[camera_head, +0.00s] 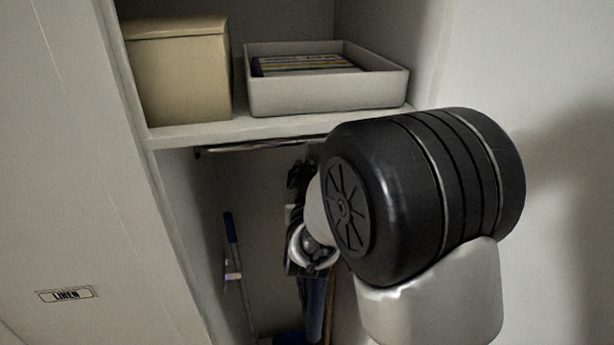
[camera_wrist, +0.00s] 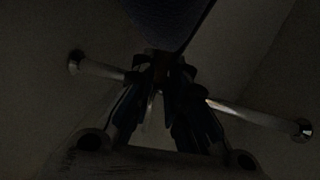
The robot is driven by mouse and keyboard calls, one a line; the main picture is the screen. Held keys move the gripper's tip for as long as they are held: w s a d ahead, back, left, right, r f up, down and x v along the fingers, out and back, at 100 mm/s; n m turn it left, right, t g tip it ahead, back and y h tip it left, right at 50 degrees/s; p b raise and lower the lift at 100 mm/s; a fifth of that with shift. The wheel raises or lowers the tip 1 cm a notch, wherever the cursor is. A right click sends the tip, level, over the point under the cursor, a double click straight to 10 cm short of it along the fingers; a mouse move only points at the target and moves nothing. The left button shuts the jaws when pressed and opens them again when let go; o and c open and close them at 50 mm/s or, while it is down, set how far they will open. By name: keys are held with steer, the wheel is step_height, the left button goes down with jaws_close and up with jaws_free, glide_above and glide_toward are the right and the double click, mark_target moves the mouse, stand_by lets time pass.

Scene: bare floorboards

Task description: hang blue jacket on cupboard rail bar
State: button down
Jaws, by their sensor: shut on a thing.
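The rail bar (camera_head: 250,147) runs under the shelf inside the open cupboard; its right part is hidden behind my arm. In the wrist view the chrome rail (camera_wrist: 105,70) crosses behind my gripper (camera_wrist: 168,72), with an end mount at each side. My gripper (camera_head: 297,178) is just below the rail in the head view, partly covered by my arm. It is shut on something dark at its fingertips. Dark blue cloth, seemingly the jacket (camera_wrist: 172,18), shows beyond the fingertips; a narrow blue strip of it (camera_head: 314,306) seems to hang below my wrist. Whether a hook touches the rail cannot be told.
A tan lidded box (camera_head: 180,80) and a white tray (camera_head: 325,95) with papers stand on the shelf above. A blue-handled broom (camera_head: 232,240) leans at the left inside. The cupboard's left side panel (camera_head: 175,240) and right wall bound the opening. The wrist view is very dark.

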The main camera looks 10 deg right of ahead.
steer(key=shift+w+r+p, duration=0.2)
steer(key=shift+w+p, duration=1.15)
steer(key=shift+w, duration=1.25)
step_height(320, 180, down, 3)
steer(key=b, duration=0.3)
steer(key=shift+r, duration=0.2)
steer(key=c, duration=1.5)
jaws_free()
steer(key=shift+s+f, duration=0.15)
